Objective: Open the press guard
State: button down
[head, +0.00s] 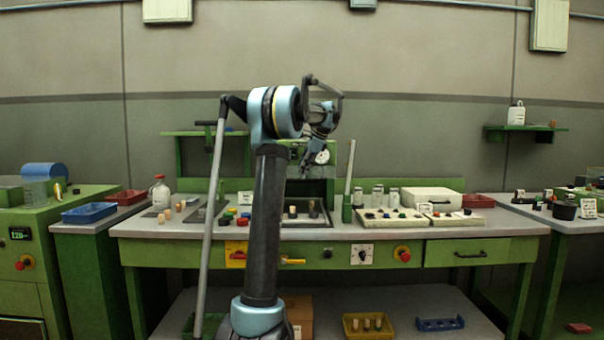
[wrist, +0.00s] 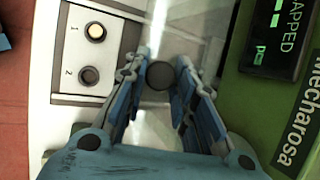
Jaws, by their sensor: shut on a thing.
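My gripper (wrist: 160,88) shows in the wrist view with its blue fingers on both sides of a dark round knob (wrist: 160,75), shut on it. A pale, glassy streak runs up behind the knob; it looks like part of a clear guard, but its edges are hard to make out. In the head view my gripper (head: 318,157) is above the back of the middle bench, in front of a green machine (head: 298,150). My arm hides much of that machine, and I cannot tell how far the guard is open.
The wrist view shows a panel with lamp 1 (wrist: 96,31) lit and lamp 2 (wrist: 89,75) dark, and a green housing with a display (wrist: 280,35). On the bench (head: 190,229) are a dark tray with stoppers, an upright post (head: 348,185) and a white case (head: 432,196).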

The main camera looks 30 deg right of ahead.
jog(key=shift+w+r, duration=0.1)
jog(key=shift+r, duration=0.45)
jog(key=c, duration=1.3)
grip_release()
jog(key=shift+w, duration=0.15)
jog(key=shift+d, duration=0.1)
jog(key=v, duration=1.1)
jog(key=shift+s+r, duration=0.3)
